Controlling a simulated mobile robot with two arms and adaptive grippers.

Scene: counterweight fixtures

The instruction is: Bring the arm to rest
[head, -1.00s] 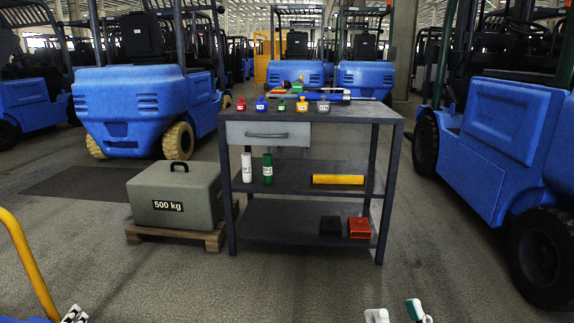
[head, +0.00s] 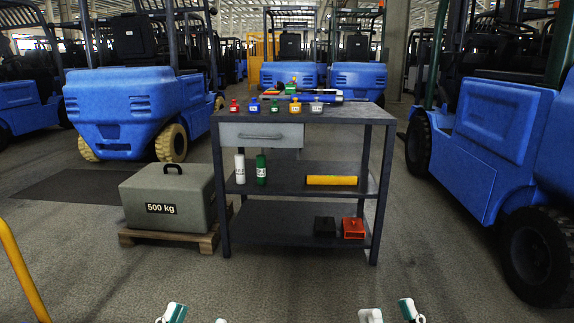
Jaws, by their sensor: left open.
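My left gripper (head: 195,316) shows at the bottom edge of the head view, left of centre. Its two white and teal fingertips stand apart with bare floor between them, so it is open and empty. My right gripper (head: 391,312) is at the bottom edge, right of centre. Its fingertips are also apart, with nothing visible between them. Both grippers are in front of the workbench (head: 345,115) and touch nothing that I can see. The rest of both grippers and the arms are cut off by the frame.
A grey 500 kg weight (head: 160,193) sits on a wooden pallet (head: 207,243) left of the bench. Small coloured weights and tools lie on the bench top. A yellow bar (head: 22,268) rises at the lower left. Blue forklifts (head: 525,140) flank the bench. The front floor is clear.

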